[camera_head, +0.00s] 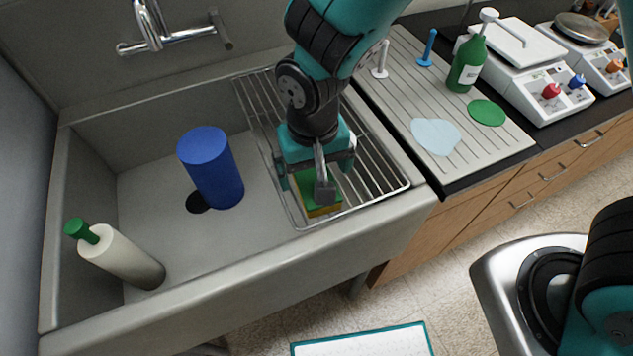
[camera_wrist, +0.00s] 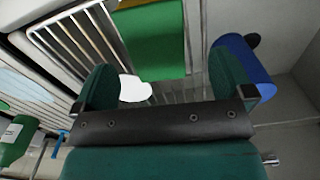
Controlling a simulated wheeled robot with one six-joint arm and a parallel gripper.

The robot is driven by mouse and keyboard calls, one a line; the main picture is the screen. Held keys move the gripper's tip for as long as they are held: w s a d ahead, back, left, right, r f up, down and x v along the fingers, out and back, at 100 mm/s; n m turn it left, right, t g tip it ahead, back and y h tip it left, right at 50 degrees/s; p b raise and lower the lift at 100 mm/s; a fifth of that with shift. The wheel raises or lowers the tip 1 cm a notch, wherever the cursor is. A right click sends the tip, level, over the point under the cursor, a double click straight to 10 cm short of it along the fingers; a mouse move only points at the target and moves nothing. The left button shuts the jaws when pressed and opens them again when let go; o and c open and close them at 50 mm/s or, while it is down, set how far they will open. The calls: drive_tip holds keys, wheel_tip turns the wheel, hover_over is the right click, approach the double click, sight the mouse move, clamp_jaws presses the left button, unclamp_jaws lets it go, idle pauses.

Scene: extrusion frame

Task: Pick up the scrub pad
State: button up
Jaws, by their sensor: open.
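The scrub pad (camera_head: 322,208) is a green-topped block with a yellow lower layer. It rests on the wire rack (camera_head: 365,195) in the right part of the sink. My gripper (camera_head: 318,180) is directly above it, pointing down, and hides part of it in the head view. In the wrist view the green face of the pad (camera_wrist: 155,42) lies beyond the fingertips, roughly centred between them. My gripper's fingers (camera_wrist: 165,82) are open and spread wider than the pad, with nothing between them. I cannot tell whether a finger touches the pad.
A faucet (camera_head: 150,30) is behind. The drainboard (camera_head: 470,150) at right holds a green bottle (camera_head: 467,63).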

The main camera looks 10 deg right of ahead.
drive_tip(key=shift+w+d+f+p, duration=0.15)
drive_tip(key=shift+f+p, duration=0.3)
drive_tip(key=shift+f, duration=0.85)
drive_tip(key=shift+w+d+f+p, duration=0.1)
drive_tip(key=shift+f+p, duration=0.3)
drive_tip(key=shift+f, duration=0.85)
drive_tip(key=c, duration=1)
